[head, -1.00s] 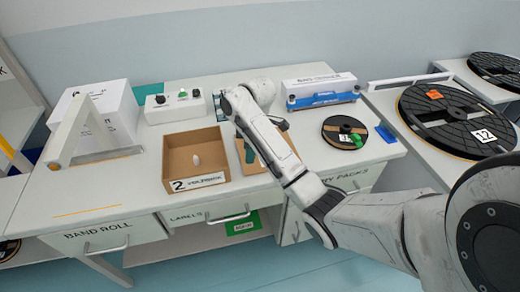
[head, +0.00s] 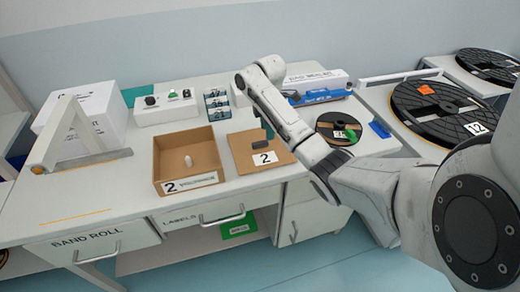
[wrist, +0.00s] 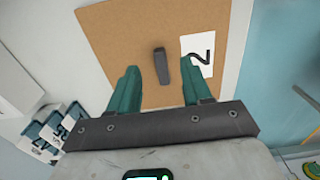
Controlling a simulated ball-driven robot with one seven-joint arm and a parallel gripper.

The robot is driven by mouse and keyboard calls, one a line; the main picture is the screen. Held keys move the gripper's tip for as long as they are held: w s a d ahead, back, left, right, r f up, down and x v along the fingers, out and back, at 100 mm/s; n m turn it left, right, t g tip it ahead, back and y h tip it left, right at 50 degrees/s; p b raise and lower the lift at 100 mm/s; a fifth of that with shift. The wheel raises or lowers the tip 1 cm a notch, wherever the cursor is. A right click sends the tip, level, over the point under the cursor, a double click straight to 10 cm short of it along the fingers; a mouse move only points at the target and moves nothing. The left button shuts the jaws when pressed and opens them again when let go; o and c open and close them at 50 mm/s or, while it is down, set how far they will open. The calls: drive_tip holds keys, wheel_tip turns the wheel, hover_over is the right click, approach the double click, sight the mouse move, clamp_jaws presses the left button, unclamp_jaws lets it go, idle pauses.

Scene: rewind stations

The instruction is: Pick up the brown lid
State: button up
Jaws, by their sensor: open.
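The brown lid (head: 243,160) lies flat on the table, right of the open brown box (head: 158,165). It has a dark upright handle and a white label with a black 2. In the wrist view the lid (wrist: 120,40) lies beyond my fingertips, with its dark handle (wrist: 160,66) between the two teal fingers in the picture. My gripper (wrist: 160,85) is open and empty, and appears above the lid, apart from it. In the head view my arm reaches over the table, and its end is largely hidden behind the arm links.
The box holds a small white object (head: 188,161). Small blue-and-white bins (head: 216,104) stand behind the lid, and a white control box (head: 166,106) is left of them. A blue device (head: 318,96) and a black reel (head: 338,128) are to the right.

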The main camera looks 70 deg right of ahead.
sight(260, 146)
wheel_tip(260, 146, down, 5)
drive_tip(key=shift+d+p, duration=0.1)
drive_tip(key=shift+p, duration=0.25)
drive_tip(key=shift+c, duration=0.2)
clamp_jaws()
